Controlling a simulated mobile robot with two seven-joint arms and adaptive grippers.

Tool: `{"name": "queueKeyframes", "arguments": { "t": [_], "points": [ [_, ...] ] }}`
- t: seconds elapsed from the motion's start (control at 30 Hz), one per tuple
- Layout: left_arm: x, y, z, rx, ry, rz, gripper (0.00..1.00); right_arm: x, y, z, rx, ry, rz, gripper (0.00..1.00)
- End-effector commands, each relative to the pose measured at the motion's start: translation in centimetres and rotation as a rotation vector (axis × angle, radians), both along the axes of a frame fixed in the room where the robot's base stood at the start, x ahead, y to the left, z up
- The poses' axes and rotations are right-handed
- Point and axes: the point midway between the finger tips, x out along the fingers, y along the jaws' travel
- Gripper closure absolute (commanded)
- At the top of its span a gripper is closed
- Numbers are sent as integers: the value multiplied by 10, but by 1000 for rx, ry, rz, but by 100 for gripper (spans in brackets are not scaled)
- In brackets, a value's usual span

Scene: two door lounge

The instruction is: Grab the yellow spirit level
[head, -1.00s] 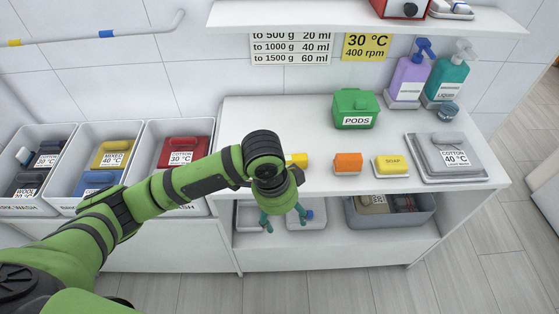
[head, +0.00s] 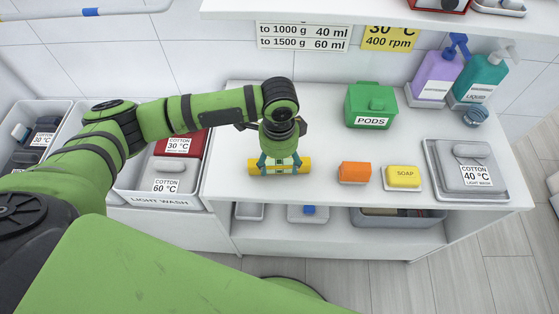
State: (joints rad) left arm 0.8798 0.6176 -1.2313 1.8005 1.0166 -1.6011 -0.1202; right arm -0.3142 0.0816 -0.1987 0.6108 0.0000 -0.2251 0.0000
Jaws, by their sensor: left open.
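The yellow spirit level (head: 302,167) lies near the front edge of the white counter (head: 330,187), long side left to right. My left gripper (head: 280,166) comes down over its middle, open, with its teal fingers at the level. The fingers hide the middle of the level, and I cannot tell whether they touch it. My right gripper is not in view.
An orange block (head: 354,172), a yellow soap (head: 403,176) on a dish and a grey tray (head: 437,183) stand to the right. The green pods box (head: 371,106) is behind. Laundry bins (head: 160,202) stand left. A shelf (head: 350,14) overhangs the back.

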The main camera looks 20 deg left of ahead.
Motion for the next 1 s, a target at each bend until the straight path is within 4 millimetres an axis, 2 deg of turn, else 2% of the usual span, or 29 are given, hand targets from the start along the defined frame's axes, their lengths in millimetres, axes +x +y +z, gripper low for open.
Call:
{"name": "queueKeyframes", "arguments": {
  "t": [0.03,0.2,0.43,0.47,0.5,0.57,0.6,0.63,1.0],
  "points": [
    [0,1,-6,2,3,0,29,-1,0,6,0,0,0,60],
    [0,1,-25,1,-1,-1,29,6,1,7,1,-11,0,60],
    [0,1,-27,1,-2,-2,29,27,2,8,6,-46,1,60],
    [0,1,-27,1,-2,-2,33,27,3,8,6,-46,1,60],
    [0,1,-27,1,-2,-2,49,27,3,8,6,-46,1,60],
    [0,1,-27,1,-2,-2,73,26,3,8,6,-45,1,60],
    [0,1,-27,1,-2,-2,89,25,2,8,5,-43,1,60],
    [0,1,-27,1,-2,-2,93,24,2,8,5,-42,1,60],
    [1,0,-26,0,-2,-2,94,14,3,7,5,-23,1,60]
  ]
}}
